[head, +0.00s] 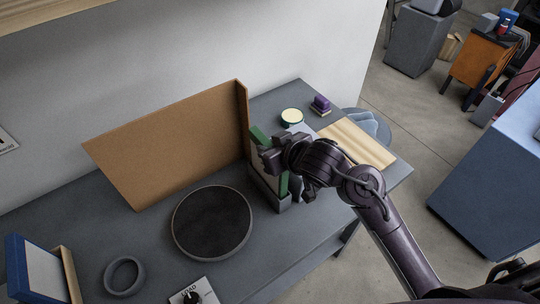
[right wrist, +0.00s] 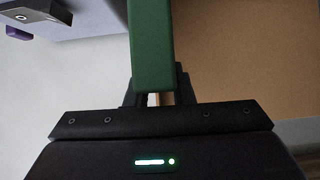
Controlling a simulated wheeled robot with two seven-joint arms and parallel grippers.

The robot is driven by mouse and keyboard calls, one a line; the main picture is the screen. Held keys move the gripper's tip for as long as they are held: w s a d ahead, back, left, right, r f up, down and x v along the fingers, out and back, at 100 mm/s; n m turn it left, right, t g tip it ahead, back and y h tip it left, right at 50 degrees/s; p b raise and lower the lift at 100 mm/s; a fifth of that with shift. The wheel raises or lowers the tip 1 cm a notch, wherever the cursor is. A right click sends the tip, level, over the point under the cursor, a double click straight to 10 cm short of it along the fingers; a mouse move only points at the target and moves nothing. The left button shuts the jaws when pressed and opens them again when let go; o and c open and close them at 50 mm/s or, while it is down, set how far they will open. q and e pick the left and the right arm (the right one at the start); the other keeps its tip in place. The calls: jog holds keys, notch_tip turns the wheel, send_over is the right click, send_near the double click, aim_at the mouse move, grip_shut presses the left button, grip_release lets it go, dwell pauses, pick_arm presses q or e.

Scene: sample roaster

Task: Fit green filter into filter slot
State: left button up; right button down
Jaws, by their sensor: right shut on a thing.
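The green filter (head: 258,136) is a green-framed panel standing at the right end of the brown board in the head view. My right gripper (head: 270,157) is shut on it and covers much of it. In the right wrist view the green frame edge (right wrist: 152,45) runs up from between the jaws (right wrist: 153,98). A grey block (head: 284,206), possibly the filter slot, is at the filter's lower end. I cannot tell whether the filter is seated in it or just above it. My left gripper is not in view.
A brown board (head: 175,145) stands behind a black round plate (head: 212,222). A grey ring (head: 124,276), a knob panel (head: 193,293) and a blue-framed panel (head: 35,270) are at the front left. A round tin (head: 292,117), purple block (head: 321,103) and wooden board (head: 358,142) lie at the right.

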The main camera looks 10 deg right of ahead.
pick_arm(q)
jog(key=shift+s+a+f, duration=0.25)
pick_arm(e)
notch_tip(320, 180, down, 2)
jog(key=shift+f, duration=0.1)
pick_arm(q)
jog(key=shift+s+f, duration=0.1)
pick_arm(e)
jog(key=c, duration=1.3)
grip_release()
jog(key=shift+f, duration=0.15)
jog(key=shift+o, duration=0.2)
